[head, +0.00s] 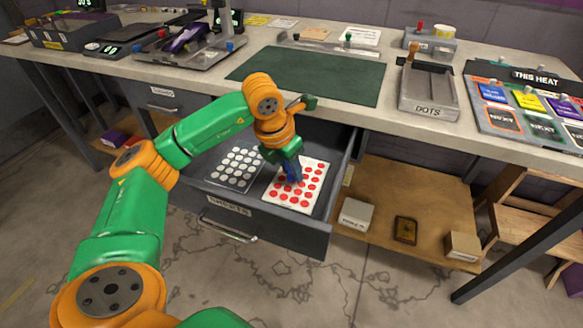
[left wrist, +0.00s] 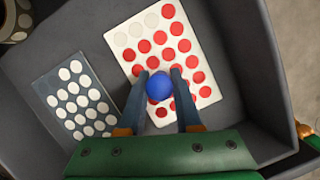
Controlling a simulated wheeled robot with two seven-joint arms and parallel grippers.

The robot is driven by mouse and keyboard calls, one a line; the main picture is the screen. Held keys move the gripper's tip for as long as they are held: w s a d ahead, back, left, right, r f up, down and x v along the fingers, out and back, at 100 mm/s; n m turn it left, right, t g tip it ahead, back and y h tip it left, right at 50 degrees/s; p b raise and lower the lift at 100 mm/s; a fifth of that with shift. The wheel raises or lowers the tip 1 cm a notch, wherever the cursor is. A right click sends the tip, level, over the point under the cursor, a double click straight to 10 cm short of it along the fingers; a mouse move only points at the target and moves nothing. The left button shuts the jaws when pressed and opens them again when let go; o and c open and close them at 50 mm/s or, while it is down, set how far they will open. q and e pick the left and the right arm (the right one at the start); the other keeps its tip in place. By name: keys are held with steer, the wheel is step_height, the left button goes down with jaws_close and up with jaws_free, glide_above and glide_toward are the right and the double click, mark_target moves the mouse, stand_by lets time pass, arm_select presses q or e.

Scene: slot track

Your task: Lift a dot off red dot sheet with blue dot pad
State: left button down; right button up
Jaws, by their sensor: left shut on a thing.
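The red dot sheet (head: 308,191) lies in the right part of the open drawer. In the left wrist view the sheet (left wrist: 206,91) is white with rows of red dots, and several spots near its far left corner are pale. My left gripper (head: 292,172) reaches down into the drawer over the sheet. In the left wrist view its fingers (left wrist: 159,84) are closed on the blue dot pad (left wrist: 159,87), seen as a round blue top. The pad's underside is hidden, so I cannot tell whether it touches the sheet. My right gripper is out of view.
A sheet of white dots (head: 236,167) lies left of the red one in the drawer (head: 262,222). The drawer walls stand close around my gripper. The worktop (head: 300,93) above holds a green mat (head: 310,75) and a DOTS tray (head: 428,91).

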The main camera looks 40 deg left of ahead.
arm_select(q)
step_height(320, 180, up, 7)
steer(key=p, duration=0.5)
steer(key=shift+f, duration=0.25)
